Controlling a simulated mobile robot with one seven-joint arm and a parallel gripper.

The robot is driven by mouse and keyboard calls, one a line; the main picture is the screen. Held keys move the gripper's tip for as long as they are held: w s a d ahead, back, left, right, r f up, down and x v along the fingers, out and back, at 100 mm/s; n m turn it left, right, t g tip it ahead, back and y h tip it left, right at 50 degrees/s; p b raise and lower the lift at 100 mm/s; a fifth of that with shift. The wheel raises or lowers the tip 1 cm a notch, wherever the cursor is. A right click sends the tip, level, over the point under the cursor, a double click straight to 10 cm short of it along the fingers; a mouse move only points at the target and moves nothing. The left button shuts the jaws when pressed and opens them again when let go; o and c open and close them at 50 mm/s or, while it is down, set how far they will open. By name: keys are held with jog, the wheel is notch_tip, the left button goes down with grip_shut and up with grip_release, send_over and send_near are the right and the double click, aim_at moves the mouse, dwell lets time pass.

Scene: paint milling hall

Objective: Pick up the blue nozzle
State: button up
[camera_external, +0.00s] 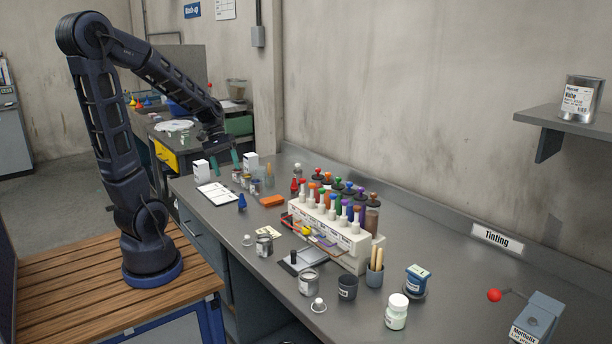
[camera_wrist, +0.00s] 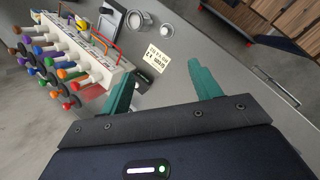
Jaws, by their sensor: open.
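The blue nozzle (camera_external: 242,202) is a small cone standing upright on the grey bench top, right of a white clipboard sheet (camera_external: 217,194). My gripper (camera_external: 223,164) is above the bench in the external view, higher in the picture and a little left of the nozzle, apart from it. In the wrist view its two teal fingers (camera_wrist: 163,90) are spread wide with nothing held between them. I cannot make out the blue nozzle in the wrist view.
An orange block (camera_external: 271,201) and a red nozzle (camera_external: 294,187) stand to the right. A white rack of coloured bottles (camera_external: 335,231) stands farther right. A paper card (camera_wrist: 159,56) lies on the bench.

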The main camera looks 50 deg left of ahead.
jog(key=w+a+f+n+t+h, duration=0.2)
jog(key=w+a+f+n+h, duration=0.3)
jog(key=a+f+n, duration=0.45)
jog(key=n+t, duration=0.6)
jog(key=n, duration=0.2)
send_near(243, 203)
jog(key=w+d+f, duration=0.2)
jog(key=f, duration=0.1)
jog(key=shift+w+d+f, duration=0.15)
jog(key=shift+w+d, duration=0.1)
jog(key=shift+w+r+x, duration=0.1)
jog(key=shift+w+x, duration=0.1)
jog(key=shift+x, duration=1.1)
jog(key=shift+w+r+x, duration=0.15)
jog(key=shift+w+x, duration=0.05)
jog(key=shift+x, duration=1.15)
jog(key=shift+a, duration=0.2)
jog(key=c, duration=1.1)
